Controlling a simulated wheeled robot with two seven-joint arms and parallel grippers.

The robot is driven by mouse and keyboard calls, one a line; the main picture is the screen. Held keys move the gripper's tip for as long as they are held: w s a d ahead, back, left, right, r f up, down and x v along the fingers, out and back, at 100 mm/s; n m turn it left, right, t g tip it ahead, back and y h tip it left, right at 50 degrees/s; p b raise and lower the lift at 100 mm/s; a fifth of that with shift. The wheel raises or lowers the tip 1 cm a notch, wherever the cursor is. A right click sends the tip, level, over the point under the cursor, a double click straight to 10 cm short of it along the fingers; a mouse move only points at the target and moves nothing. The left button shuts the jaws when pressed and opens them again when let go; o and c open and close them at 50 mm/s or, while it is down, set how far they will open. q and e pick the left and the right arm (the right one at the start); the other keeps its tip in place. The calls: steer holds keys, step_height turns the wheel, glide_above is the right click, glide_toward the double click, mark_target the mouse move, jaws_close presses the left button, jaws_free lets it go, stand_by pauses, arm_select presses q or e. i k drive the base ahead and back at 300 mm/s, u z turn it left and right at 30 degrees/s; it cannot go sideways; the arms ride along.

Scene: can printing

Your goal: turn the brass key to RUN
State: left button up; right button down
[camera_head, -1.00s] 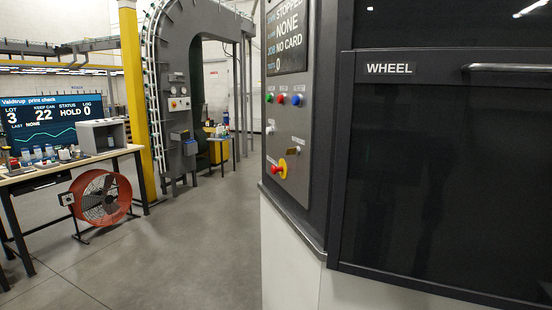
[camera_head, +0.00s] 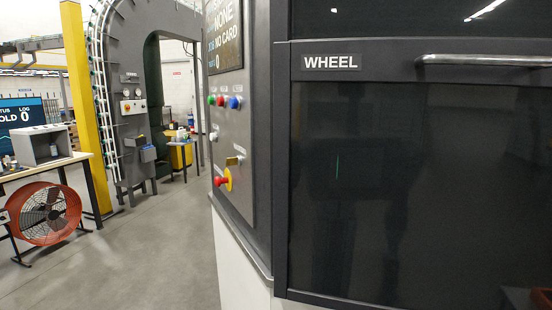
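A small brass key (camera_head: 233,160) sits on the grey control panel (camera_head: 230,128) of the dark machine, left of the picture's middle. I see the panel at a steep angle, so the key's setting and its labels cannot be read. Below the key is a red stop button on a yellow collar (camera_head: 224,181). Above are green, red and blue buttons (camera_head: 222,101). Neither of my grippers is in view.
Open grey floor (camera_head: 150,255) lies left of the machine. A red fan (camera_head: 45,213) and a workbench (camera_head: 50,168) stand at the left, by a yellow post (camera_head: 80,105).

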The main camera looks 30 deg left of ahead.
mark_target(237, 160)
steer(key=i, duration=0.75)
steer(key=u, duration=0.7)
steer(key=i, duration=0.45)
steer(key=u, duration=0.5)
